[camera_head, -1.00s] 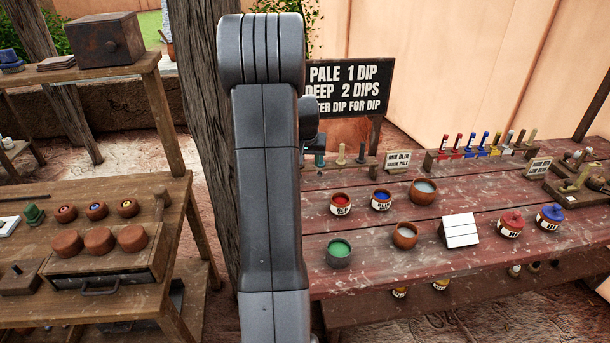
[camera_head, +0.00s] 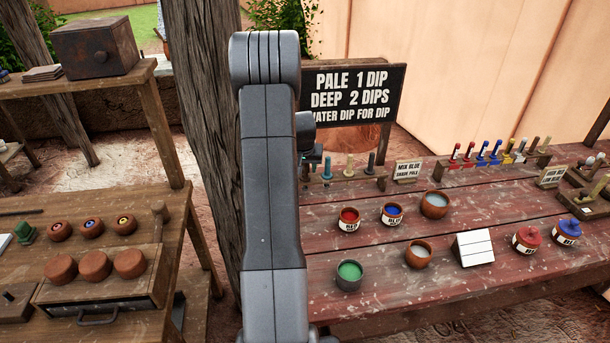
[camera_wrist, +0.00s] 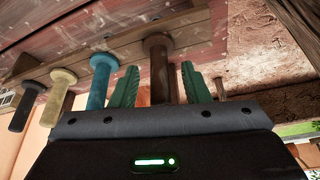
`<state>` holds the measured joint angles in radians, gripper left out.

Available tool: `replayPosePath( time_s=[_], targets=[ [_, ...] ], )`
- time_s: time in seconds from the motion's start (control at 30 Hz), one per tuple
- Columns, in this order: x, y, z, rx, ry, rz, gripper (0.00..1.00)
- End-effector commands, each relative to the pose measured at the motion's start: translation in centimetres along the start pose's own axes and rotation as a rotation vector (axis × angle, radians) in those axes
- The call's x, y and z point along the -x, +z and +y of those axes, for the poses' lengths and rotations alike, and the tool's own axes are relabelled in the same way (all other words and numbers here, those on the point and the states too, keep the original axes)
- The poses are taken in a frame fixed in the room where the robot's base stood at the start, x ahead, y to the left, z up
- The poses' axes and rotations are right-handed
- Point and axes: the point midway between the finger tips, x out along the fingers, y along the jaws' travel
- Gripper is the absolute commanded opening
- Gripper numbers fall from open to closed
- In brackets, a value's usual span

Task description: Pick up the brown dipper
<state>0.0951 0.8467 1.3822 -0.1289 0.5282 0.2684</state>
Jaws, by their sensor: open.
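The brown dipper (camera_wrist: 158,64) stands in a wooden rack (camera_wrist: 120,40) in the wrist view. My gripper (camera_wrist: 157,86) is open, with one green finger on either side of the brown dipper's handle. Whether the fingers touch it I cannot tell. A teal dipper (camera_wrist: 101,82), a cream dipper (camera_wrist: 63,85) and a dark grey dipper (camera_wrist: 27,98) stand in a row to its left. In the head view the teal (camera_head: 327,168), cream (camera_head: 349,166) and grey (camera_head: 371,165) dippers show beside my arm. The brown dipper and most of my gripper are hidden there.
The red table (camera_head: 440,285) holds several paint cups, a green one (camera_head: 349,275) among them, and a white tile block (camera_head: 475,249). A black sign (camera_head: 352,95) stands behind. A wooden post (camera_head: 214,120) and a shelf (camera_head: 150,215) are at left.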

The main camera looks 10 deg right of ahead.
Motion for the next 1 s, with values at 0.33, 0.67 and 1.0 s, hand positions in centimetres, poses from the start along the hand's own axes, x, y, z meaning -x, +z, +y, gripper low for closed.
replayPosePath(
  time_s=[0.33, 0.67, 1.0],
  targets=[
    [0.0, 0.0, 0.0, 0.0, 0.0, 0.0, 0.0],
    [1.4, -0.6, 0.0, -0.001, 0.0, 0.004, 0.0],
    [7.4, -3.1, 0.0, -0.001, -0.001, 0.003, 0.0]
  ],
)
